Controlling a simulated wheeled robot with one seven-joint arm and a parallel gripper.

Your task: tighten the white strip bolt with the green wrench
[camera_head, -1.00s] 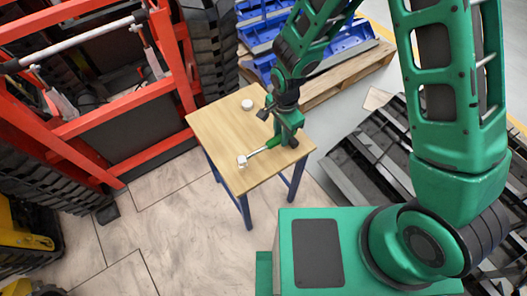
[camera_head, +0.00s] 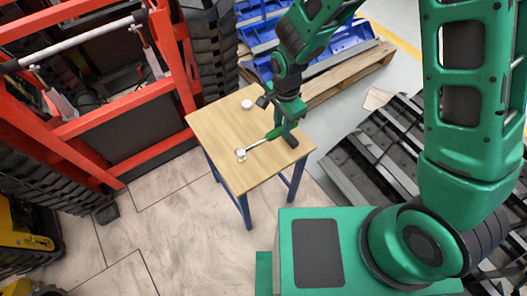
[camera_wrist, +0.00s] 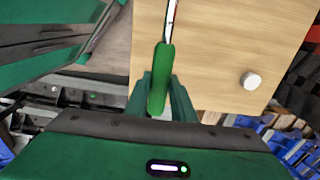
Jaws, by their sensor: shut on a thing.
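The green wrench has a green handle (camera_head: 273,134) and a thin metal shaft (camera_head: 257,145). My gripper (camera_wrist: 162,100) is shut on the handle, which also shows in the wrist view (camera_wrist: 161,75). The wrench reaches left over the tabletop to a small pale piece (camera_head: 241,155) near the table's left edge. I cannot tell whether this piece is the wrench head, a bolt or both, or whether it touches the table. The wrench's far end is outside the wrist view. A white round cap (camera_head: 247,104) stands apart near the table's back edge; it also shows in the wrist view (camera_wrist: 251,80).
The small wooden table (camera_head: 215,125) has blue legs and is otherwise clear. A red frame (camera_head: 130,130) stands close at its left. A pallet with blue crates (camera_head: 345,50) lies behind it, and dark tracks (camera_head: 375,150) lie to the right.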

